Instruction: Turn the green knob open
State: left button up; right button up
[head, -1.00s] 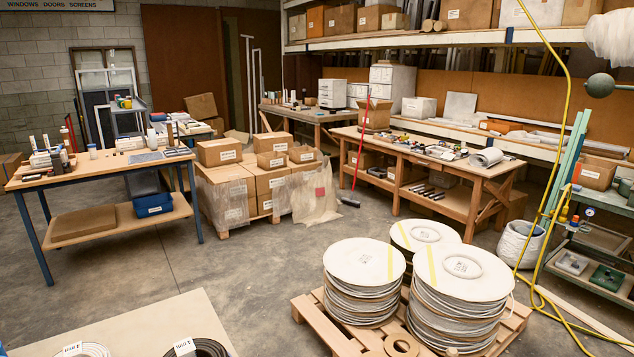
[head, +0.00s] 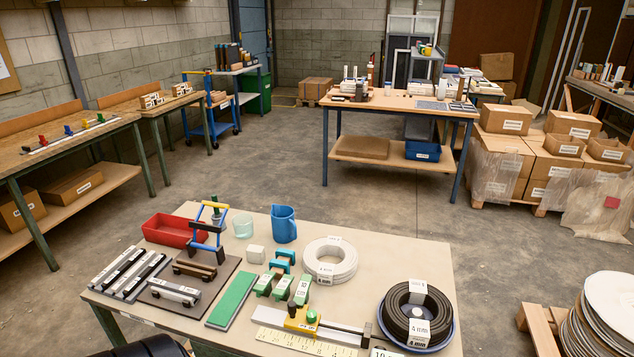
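A row of small coloured knobs or handles sits on a pale rail (head: 57,143) on the workbench at the far left. The green knob (head: 101,117) is at the right end of the row. A blue knob (head: 84,123), a yellow knob (head: 68,130) and a red knob (head: 43,140) stand to its left. They are small and far away, and I cannot tell how the green one is turned. A second small green knob (head: 312,315) tops a yellow slider on the near table. Neither of my grippers is in view.
A near table (head: 400,262) carries a red tray (head: 172,231), a blue jug (head: 284,224), a black cable coil (head: 405,318) and a white coil (head: 330,262). Open concrete floor (head: 250,165) lies between it and the left workbench (head: 62,150). A pallet with reels stands at right.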

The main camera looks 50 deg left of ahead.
aim_at(311, 314)
jog(key=u, duration=1.6)
